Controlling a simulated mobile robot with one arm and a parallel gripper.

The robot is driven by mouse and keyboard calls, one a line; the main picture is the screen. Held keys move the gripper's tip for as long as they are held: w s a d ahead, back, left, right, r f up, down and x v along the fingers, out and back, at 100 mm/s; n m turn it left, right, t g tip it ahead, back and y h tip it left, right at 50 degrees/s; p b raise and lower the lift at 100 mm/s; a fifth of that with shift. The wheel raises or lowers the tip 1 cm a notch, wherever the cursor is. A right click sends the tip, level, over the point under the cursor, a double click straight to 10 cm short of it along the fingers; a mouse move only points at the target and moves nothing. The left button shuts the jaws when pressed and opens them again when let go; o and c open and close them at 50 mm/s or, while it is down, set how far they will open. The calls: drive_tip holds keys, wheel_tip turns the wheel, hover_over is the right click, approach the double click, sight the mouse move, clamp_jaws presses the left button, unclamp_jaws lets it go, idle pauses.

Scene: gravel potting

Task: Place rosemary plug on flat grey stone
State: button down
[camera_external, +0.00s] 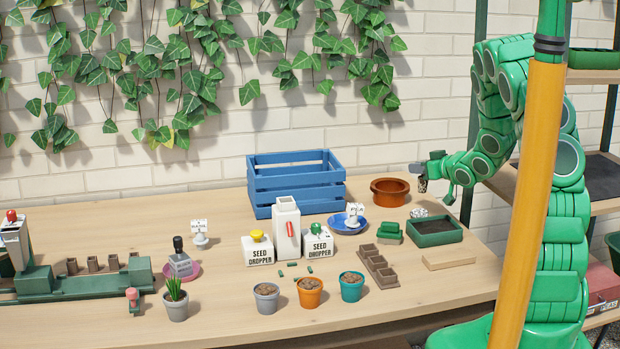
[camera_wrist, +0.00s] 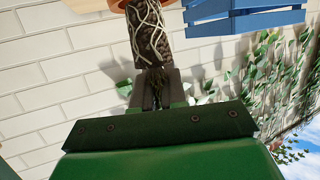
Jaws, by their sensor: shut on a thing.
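My gripper (camera_external: 428,173) is raised above the back right of the table, near the terracotta bowl. It also shows in the wrist view (camera_wrist: 157,88), shut on the rosemary plug (camera_wrist: 150,45), a dark soil plug with pale roots over its side. In the external view the plug (camera_external: 422,186) is a small speckled dark piece at the gripper's tip, clear of the table. Its leafy part is mostly hidden between the jaws. I cannot pick out a flat grey stone with certainty; a small white-and-grey speckled patch (camera_external: 419,212) lies below the gripper.
A terracotta bowl (camera_external: 389,192), a green soil tray (camera_external: 434,232) and a blue crate (camera_external: 296,184) stand nearby. A blue saucer (camera_external: 349,227), brown cell strip (camera_external: 376,266) and wooden block (camera_external: 448,260) are further forward. Several small pots line the front.

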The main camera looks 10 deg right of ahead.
sight(426, 187)
drive_tip(key=shift+f, duration=2.7)
drive_tip(key=shift+f, duration=0.15)
drive_tip(key=c, duration=1.2)
unclamp_jaws()
drive_tip(key=shift+r, duration=0.2)
drive_tip(key=v, duration=0.3)
drive_tip(key=shift+d, duration=0.1)
wheel_tip(426, 187, up, 5)
drive_tip(key=shift+r, duration=0.95)
